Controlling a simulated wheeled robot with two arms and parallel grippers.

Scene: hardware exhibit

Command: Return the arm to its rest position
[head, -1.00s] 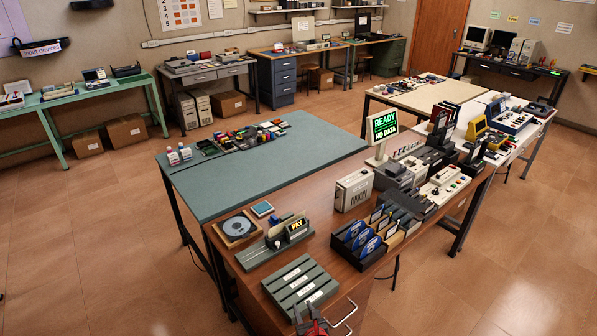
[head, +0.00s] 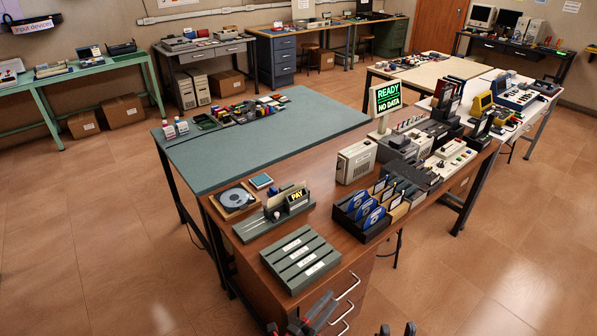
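My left gripper (head: 312,312), dark with red parts, is at the bottom edge in the head view. It is in front of the wooden desk's drawers and apart from the objects on the desk. Its finger gap is not clear, and I see nothing held in it. My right gripper (head: 397,329) shows only two dark fingertips at the bottom edge, further right. The tips stand apart with nothing between them. The rest of both arms is out of view.
The wooden desk (head: 325,225) carries a grey-green slotted block (head: 300,258), a box of blue disks (head: 368,215) and a READY / NO DATA sign (head: 387,99). Metal drawer handles (head: 345,287) stick out near my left gripper. Floor (head: 480,280) at right is clear.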

